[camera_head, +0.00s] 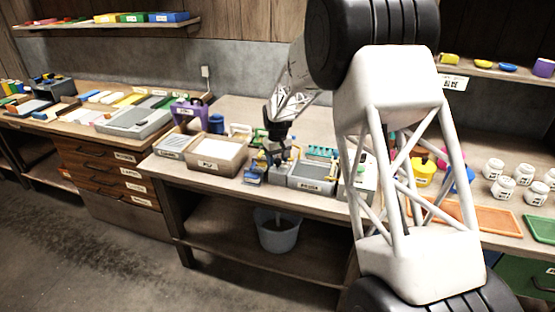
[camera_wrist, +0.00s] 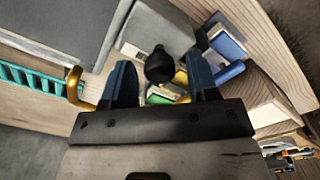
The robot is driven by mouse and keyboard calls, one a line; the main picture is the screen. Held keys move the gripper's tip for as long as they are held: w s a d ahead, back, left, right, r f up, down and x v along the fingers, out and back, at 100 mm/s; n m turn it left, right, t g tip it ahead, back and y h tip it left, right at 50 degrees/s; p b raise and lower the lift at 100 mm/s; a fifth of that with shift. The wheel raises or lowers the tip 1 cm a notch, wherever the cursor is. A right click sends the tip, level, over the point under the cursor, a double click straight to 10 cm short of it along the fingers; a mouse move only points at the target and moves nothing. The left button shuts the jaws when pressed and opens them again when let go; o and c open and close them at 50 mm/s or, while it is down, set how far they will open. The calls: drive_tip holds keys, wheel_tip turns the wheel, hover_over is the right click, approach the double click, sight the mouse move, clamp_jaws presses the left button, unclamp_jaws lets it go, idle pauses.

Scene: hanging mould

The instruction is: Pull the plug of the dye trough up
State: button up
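My gripper (camera_head: 276,157) reaches down over the bench beside a grey trough (camera_head: 312,178) with a white label that I cannot read clearly. In the wrist view, a black round knob (camera_wrist: 159,65), which looks like the plug's top, shows between the two dark blue fingers of my gripper (camera_wrist: 161,78). The fingers are apart, with a gap visible on each side of the knob. I cannot tell how deep the knob sits between them. A grey surface (camera_wrist: 160,28) lies beside the knob. In the head view my gripper hides the plug.
A labelled beige tray (camera_head: 217,153) stands left of my gripper, and a blue block (camera_head: 253,176) sits near the bench's front edge. A brass hook (camera_wrist: 75,86) and a teal rack (camera_wrist: 33,80) lie close by. A grey bucket (camera_head: 278,236) stands on the shelf below.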

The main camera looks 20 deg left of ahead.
sight(278, 160)
clamp_jaws()
drive_tip(key=shift+r, duration=1.55)
drive_tip(key=shift+o, duration=0.6)
unclamp_jaws()
wheel_tip(278, 160, up, 8)
drive_tip(key=shift+f, duration=0.1)
